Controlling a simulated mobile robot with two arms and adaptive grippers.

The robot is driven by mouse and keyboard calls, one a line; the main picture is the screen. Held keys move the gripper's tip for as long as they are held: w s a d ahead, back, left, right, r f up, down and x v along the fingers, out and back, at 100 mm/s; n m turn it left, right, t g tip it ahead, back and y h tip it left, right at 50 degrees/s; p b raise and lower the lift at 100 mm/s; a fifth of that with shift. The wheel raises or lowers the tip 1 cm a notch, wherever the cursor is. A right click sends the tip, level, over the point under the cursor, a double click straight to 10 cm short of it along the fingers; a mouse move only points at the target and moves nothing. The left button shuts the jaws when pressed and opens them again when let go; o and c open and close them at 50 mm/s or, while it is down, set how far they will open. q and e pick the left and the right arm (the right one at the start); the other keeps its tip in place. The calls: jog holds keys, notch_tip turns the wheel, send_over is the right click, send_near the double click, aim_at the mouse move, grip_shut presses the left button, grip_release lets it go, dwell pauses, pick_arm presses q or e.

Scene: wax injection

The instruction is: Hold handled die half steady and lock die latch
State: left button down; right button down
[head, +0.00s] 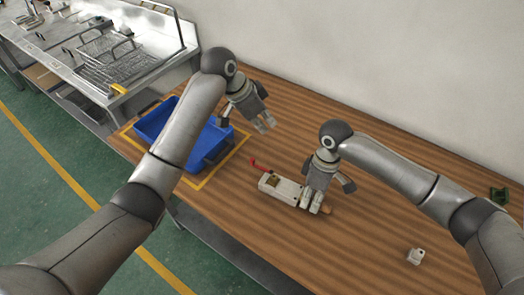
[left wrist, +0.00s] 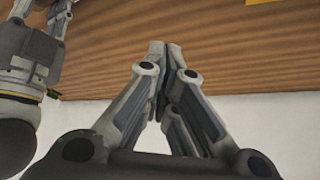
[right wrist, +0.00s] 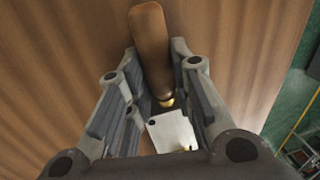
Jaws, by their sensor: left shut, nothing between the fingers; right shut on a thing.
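The die (head: 281,189) lies on the wooden table as a pale metal block with a red latch lever (head: 258,165) sticking up at its left end. Its wooden handle (head: 328,210) points to the right and also shows in the right wrist view (right wrist: 151,48). My right gripper (head: 315,208) is shut on the die at the handle end; in the right wrist view its fingers stand on both sides of the metal plate (right wrist: 172,131). My left gripper (head: 267,127) is shut and empty, above the table behind the die, apart from the lever. Its fingertips (left wrist: 165,46) meet in the left wrist view.
A blue bin (head: 158,122) stands inside a yellow outline at the table's left end. A small pale part (head: 416,256) lies at the front right, and a green object (head: 499,194) at the far right. A metal bench with wire racks (head: 110,60) stands beyond the left end.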

pick_arm(q)
jog(key=shift+s+m+g+y, duration=0.5)
jog(key=shift+s+m+y, duration=0.25)
jog(key=shift+s, duration=0.35)
jog(key=x, duration=0.9)
jog(key=shift+d+f, duration=0.1)
jog(key=shift+f, duration=0.1)
jog(key=a, duration=0.2)
jog(key=s+a, duration=0.1)
jog(key=shift+f, duration=0.35)
jog(key=shift+s+a, duration=0.1)
jog(key=shift+a, duration=0.25)
